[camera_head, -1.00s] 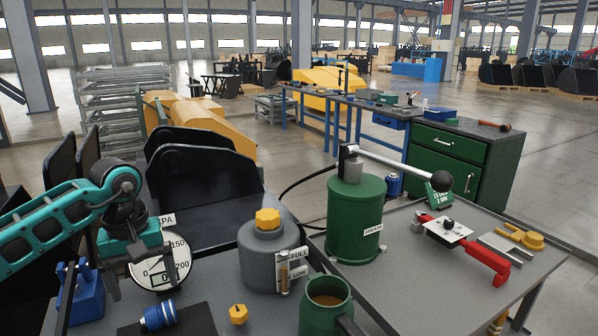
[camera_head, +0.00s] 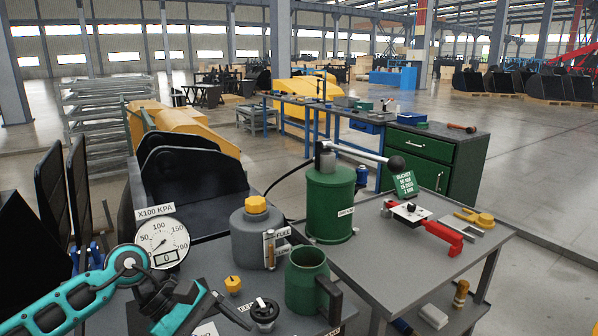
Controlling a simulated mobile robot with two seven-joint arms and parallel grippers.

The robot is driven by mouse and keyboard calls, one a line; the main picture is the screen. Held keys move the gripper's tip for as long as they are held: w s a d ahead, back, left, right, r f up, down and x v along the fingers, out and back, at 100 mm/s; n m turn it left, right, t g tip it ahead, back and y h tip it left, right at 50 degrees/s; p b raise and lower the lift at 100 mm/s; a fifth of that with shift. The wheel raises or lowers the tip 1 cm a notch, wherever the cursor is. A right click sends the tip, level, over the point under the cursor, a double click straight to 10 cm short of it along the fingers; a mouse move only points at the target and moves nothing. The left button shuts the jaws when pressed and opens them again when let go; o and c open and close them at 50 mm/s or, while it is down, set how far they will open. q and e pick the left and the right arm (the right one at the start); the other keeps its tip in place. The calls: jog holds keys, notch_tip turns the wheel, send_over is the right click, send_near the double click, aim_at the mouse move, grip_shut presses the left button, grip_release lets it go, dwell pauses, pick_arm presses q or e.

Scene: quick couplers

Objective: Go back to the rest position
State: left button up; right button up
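My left arm, teal and black, comes in low from the left, and its gripper (camera_head: 232,312) hangs at the bottom edge over the near bench. The fingers are partly cut off and dark, so I cannot tell if they are open or shut. No held object shows. The pressure gauge (camera_head: 161,241) stands behind the arm. A yellow cap piece (camera_head: 233,285) and a black round fitting (camera_head: 264,311) lie near the gripper. The green mug (camera_head: 305,283) stands to the right of it. My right gripper is not in view.
A grey jug with a yellow cap (camera_head: 257,232) and a green hand pump (camera_head: 331,205) stand behind the mug. The right table (camera_head: 385,285) holds a red tool (camera_head: 440,236) and a yellow part (camera_head: 474,217).

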pick_arm(q)
jog(key=s+d+r+n+t+h, duration=0.3)
jog(key=d+r+n+h, duration=0.1)
jog(key=d+n+h, duration=0.6)
jog(key=a+f+n+t+y, duration=0.3)
jog(key=n+t, duration=0.2)
jog(key=n, duration=0.6)
jog(key=w+a+f+n+t+y, duration=0.1)
jog(key=a+f+n+t+y, duration=0.25)
jog(key=n, duration=0.75)
jog(key=a+f+n+t+y, duration=0.25)
jog(key=n+t, duration=0.35)
jog(key=n, duration=0.5)
jog(key=s+a+f+n+g+y, duration=0.2)
jog(key=s+a+f+n+y, duration=0.1)
jog(key=s+f+n, duration=0.3)
jog(key=s+a+f+n+g+y, duration=0.3)
jog(key=s+f+n+y, duration=0.1)
jog(key=f+n, duration=0.4)
jog(key=shift+s+n, duration=0.9)
jog(key=shift+n, duration=0.1)
jog(key=shift+a+g, duration=0.1)
jog(key=shift+g, duration=0.15)
